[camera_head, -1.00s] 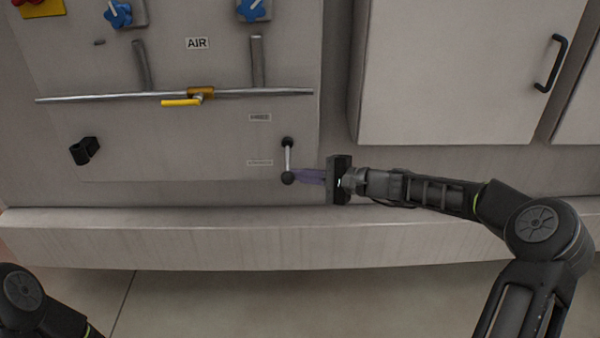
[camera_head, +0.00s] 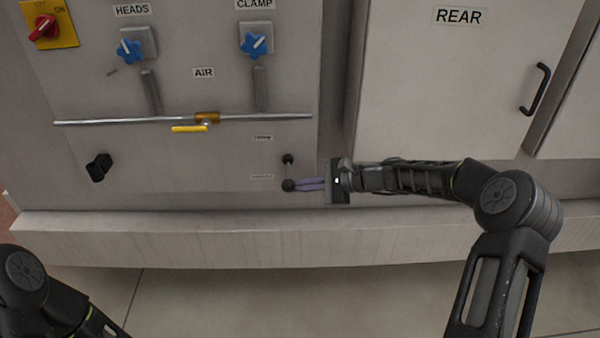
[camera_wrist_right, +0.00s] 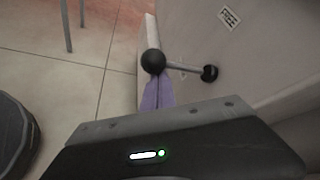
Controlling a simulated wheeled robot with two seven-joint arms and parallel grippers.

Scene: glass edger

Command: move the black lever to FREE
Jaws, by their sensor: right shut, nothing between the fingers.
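The black lever (camera_head: 288,172) sits low on the grey machine panel, with its ball knob (camera_head: 288,185) hanging below its pivot. In the right wrist view the knob (camera_wrist_right: 153,62) is near and the rod runs right to the pivot (camera_wrist_right: 210,73). A FREE label (camera_wrist_right: 229,18) shows there; in the head view the small upper label (camera_head: 263,138) is too small to read. My right gripper (camera_head: 309,184) is shut and empty, its purple fingers at the knob's right side; contact cannot be told. The fingers show in the wrist view (camera_wrist_right: 158,94). My left gripper is out of view.
A lower label (camera_head: 261,176) is left of the knob. A horizontal rail with a yellow handle (camera_head: 189,129), a black knob (camera_head: 98,167) and blue knobs (camera_head: 131,51) are on the panel. A ledge (camera_head: 200,238) runs below; a REAR cabinet door (camera_head: 450,80) is right.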

